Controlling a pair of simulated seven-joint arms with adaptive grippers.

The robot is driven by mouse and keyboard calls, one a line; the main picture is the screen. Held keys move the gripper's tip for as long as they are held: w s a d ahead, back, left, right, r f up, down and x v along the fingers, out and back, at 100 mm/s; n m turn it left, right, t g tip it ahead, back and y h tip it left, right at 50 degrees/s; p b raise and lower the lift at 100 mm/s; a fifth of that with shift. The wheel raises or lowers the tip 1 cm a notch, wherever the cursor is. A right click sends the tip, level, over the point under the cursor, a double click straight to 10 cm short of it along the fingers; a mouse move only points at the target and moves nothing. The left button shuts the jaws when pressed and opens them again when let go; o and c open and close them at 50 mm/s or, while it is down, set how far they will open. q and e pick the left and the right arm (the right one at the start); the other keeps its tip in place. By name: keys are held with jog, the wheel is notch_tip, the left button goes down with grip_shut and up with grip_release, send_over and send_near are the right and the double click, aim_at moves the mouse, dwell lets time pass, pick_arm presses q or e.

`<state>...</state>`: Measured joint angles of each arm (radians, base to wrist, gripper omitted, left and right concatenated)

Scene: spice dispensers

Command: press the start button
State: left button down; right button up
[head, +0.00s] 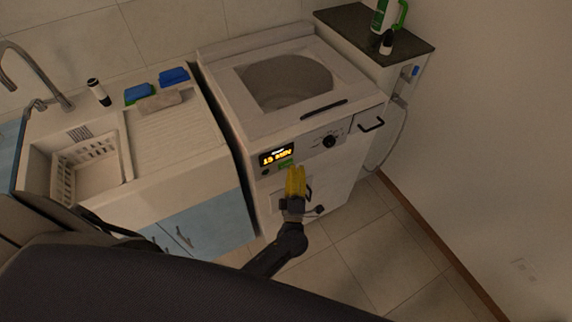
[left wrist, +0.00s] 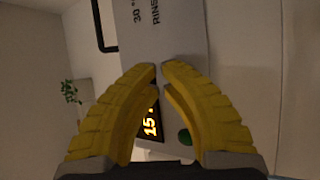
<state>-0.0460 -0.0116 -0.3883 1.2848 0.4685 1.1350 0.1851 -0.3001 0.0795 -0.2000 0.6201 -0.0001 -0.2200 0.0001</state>
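The washing machine (head: 318,165) stands at centre in the head view. Its front panel has a lit display (head: 276,156) with orange text. A green start button (head: 286,163) sits just below the display, partly covered by my left gripper. My left gripper (head: 296,169) has yellow fingers brought together, empty, in front of the panel. In the left wrist view the fingertips (left wrist: 159,68) nearly meet, with a thin gap. The green button (left wrist: 185,137) and part of the display (left wrist: 150,122) show between the fingers. I cannot tell whether the fingers touch the panel. My right gripper is not in view.
A sink counter (head: 180,145) with a dish rack (head: 90,175) stands left. A dark-topped side unit (head: 360,25) carrying a green bottle (head: 389,14) stands right. The floor (head: 350,235) on the right is clear.

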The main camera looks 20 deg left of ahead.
pick_arm(q)
jog(key=shift+w+a, duration=0.1)
dwell(0.6)
jog(key=shift+w+a, duration=0.2)
jog(key=shift+w+a, duration=0.25)
jog(key=shift+a, duration=0.05)
dwell(1.1)
jog(key=shift+s+d, duration=0.55)
jog(key=shift+d, duration=0.05)
dwell(0.5)
jog(key=shift+s+d, duration=1.7)
jog(key=shift+d, duration=0.2)
